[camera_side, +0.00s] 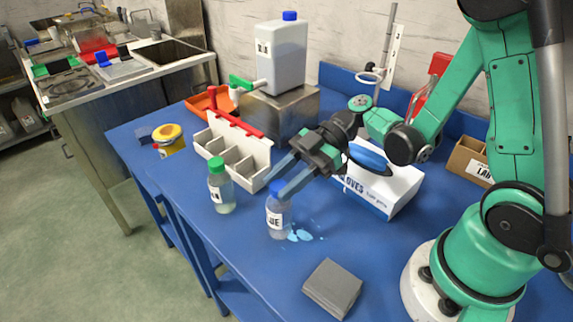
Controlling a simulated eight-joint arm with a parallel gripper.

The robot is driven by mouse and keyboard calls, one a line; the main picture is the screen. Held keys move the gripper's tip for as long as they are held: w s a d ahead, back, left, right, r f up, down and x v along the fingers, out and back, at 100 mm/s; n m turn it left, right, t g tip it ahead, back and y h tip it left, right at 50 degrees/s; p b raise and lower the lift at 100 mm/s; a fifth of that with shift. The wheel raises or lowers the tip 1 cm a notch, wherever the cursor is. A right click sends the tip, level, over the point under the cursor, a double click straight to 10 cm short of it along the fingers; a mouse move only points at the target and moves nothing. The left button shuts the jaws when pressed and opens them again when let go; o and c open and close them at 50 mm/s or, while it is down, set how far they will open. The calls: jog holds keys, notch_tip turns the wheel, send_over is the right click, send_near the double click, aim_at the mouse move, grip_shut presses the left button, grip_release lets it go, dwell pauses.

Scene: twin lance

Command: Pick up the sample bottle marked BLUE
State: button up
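The bottle with the blue cap (277,222) stands upright on the blue table, and its white label shows letters ending in "UE". My gripper (276,187) reaches down to it from the upper right. Its two grey-blue fingers are spread, with their tips at either side of the blue cap. I cannot tell whether either finger touches the cap, part of which is hidden by the nearer finger. A second bottle with a green cap (220,189) stands upright to the left, its label only partly readable.
A light blue spill (301,235) lies just right of the blue-capped bottle. A divided white tray with a red handle (237,157) stands behind, and a glove box (386,191) to the right. A grey folded cloth or pad (332,288) lies in front. A large jug (282,57) stands on a metal block.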

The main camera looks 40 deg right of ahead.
grip_shut()
dwell(1.1)
